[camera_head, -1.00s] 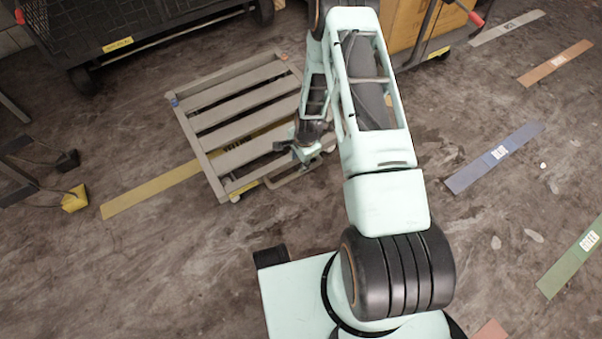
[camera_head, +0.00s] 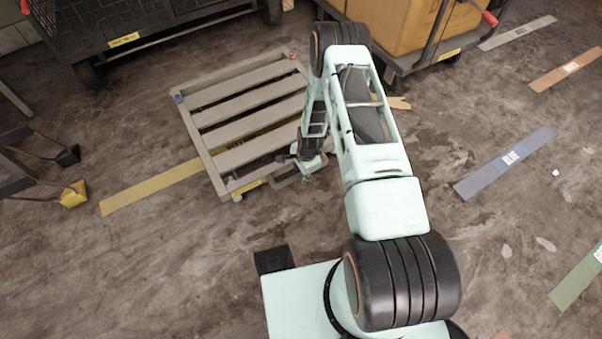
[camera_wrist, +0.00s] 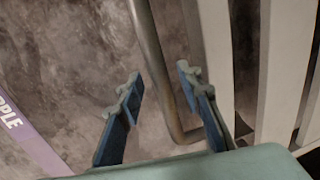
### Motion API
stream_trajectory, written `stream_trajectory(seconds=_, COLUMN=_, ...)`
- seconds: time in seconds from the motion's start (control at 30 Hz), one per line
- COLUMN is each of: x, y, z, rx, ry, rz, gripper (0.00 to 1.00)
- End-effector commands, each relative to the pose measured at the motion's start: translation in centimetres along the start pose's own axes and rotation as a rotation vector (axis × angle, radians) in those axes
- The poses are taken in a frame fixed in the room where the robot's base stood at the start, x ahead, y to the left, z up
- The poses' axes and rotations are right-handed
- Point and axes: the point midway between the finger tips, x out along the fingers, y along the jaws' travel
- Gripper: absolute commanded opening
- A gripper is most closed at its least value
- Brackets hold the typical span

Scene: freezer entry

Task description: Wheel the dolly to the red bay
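The dolly is a grey slatted platform (camera_head: 205,135) on the floor left of my arm, lying across a yellow floor strip. Its bent metal tube handle (camera_wrist: 158,75) shows in the wrist view. My gripper (camera_head: 308,166) is at the dolly's near right edge, close to the handle. In the wrist view, its two fingers (camera_wrist: 158,88) are spread apart and the tube passes through the gap between them; contact cannot be told. The dolly's right side is partly hidden by my arm. I cannot tell which floor strip marks the red bay; an orange-brown strip (camera_head: 566,70) lies at the upper right.
A black mesh cart (camera_head: 100,25) stands at upper left, and a cart with cardboard boxes (camera_head: 395,25) at the top. A blue strip (camera_head: 505,163) and a green strip (camera_head: 580,275) lie to the right. A yellow-footed stand (camera_head: 73,195) is at left. Floor between is clear.

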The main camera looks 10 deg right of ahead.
Motion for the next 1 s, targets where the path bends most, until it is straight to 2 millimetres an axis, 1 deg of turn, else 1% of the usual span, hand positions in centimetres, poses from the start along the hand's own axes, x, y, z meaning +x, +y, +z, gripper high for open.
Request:
stream_trajectory(seconds=0.1, x=0.0, y=0.0, z=0.0, rx=0.0, ry=0.0, rz=0.0, gripper=0.33)
stream_trajectory(seconds=0.4, x=-0.1, y=0.0, z=0.0, rx=0.0, ry=0.0, rz=0.0, gripper=0.0)
stream_trajectory(seconds=0.8, x=-0.1, y=0.2, z=0.1, rx=0.0, ry=0.0, rz=0.001, gripper=0.0)
stream_trajectory(seconds=0.9, x=-0.4, y=0.8, z=0.3, rx=0.001, ry=-0.001, rz=0.002, gripper=0.0)
stream_trajectory(seconds=1.0, x=-0.7, y=2.2, z=0.9, rx=0.0, ry=-0.002, rz=0.005, gripper=0.0)
